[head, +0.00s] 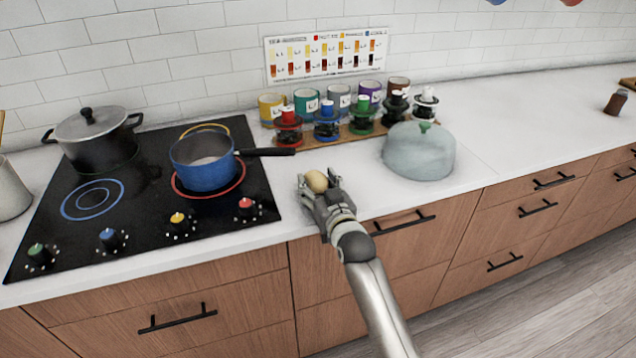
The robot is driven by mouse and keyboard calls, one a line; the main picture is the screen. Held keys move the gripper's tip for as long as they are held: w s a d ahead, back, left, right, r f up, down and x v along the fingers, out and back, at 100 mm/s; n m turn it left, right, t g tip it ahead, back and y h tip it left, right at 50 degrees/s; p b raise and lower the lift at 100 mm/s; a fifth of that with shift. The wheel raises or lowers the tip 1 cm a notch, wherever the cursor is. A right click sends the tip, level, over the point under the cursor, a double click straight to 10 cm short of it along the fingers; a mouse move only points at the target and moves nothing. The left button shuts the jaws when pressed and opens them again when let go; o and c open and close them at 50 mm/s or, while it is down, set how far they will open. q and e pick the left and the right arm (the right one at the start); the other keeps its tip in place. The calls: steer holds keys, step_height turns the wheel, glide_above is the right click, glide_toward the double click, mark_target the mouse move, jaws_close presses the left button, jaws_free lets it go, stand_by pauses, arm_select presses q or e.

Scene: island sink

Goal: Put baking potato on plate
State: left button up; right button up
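The baking potato (316,181) is a small tan, rounded thing at the front of the white counter area, right of the stove. My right gripper (320,184) reaches in from the lower right, with one finger on each side of the potato. The fingers look closed on it. Whether the potato touches the counter below is hidden by the gripper. I see no plate in this view. My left gripper is not in view.
A domed grey-green cover (419,152) with a green handle stands on the counter to the right. A blue pan (205,172) and a black pot (97,142) stand on the black stove (150,215). Several jars line a wooden board (335,137) behind.

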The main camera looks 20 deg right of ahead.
steer(key=shift+o, duration=1.1)
